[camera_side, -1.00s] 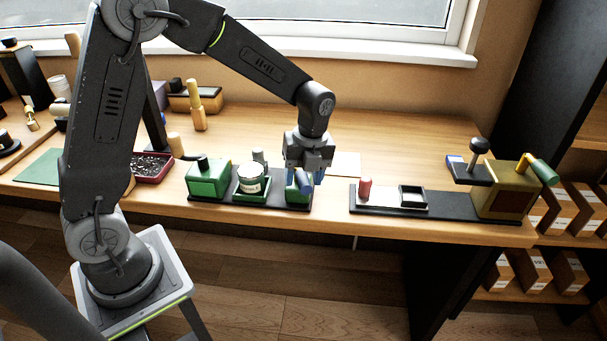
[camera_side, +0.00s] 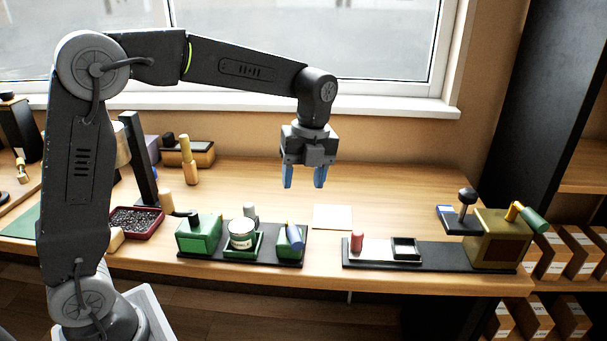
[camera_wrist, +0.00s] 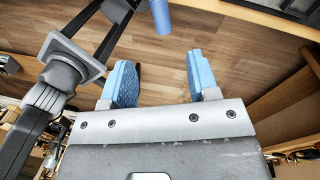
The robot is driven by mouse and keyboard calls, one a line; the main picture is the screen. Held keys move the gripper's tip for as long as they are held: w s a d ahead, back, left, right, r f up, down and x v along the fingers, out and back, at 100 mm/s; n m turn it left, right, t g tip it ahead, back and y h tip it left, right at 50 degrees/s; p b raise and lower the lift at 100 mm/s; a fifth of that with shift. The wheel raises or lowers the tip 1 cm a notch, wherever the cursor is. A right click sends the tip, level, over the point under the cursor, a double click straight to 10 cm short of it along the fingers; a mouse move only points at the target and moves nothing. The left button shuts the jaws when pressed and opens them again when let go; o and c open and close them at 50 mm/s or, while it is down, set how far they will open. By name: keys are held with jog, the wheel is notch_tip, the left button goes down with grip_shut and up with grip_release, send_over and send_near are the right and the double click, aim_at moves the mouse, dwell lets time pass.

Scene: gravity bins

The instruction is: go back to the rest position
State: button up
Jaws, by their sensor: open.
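My gripper (camera_side: 304,178) hangs in the air above the bench, its blue fingers apart with nothing between them. In the wrist view the gripper (camera_wrist: 158,85) also shows its two fingers spread, with wood flooring beyond. Below it on the bench (camera_side: 400,200) stands a black-based station (camera_side: 230,252) with a green block (camera_side: 198,235), a white tin (camera_side: 241,233) in a green holder and a green piece with a blue cylinder (camera_side: 295,240) leaning on it. The fingers are well clear of all of these.
To the right, a long black base (camera_side: 440,255) carries a red peg (camera_side: 357,241), a small black tray (camera_side: 405,249) and an olive box (camera_side: 500,238). A dark red tray (camera_side: 137,222) of small dark pieces sits at left. A pale square (camera_side: 332,216) lies on the bench. The window is behind.

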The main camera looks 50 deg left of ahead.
jog(key=shift+r, duration=0.3)
jog(key=s+d+r+n+t, duration=0.1)
jog(key=s+n+t, duration=0.6)
jog(key=s+n, duration=1.3)
jog(key=n, duration=0.3)
jog(key=shift+h, duration=0.4)
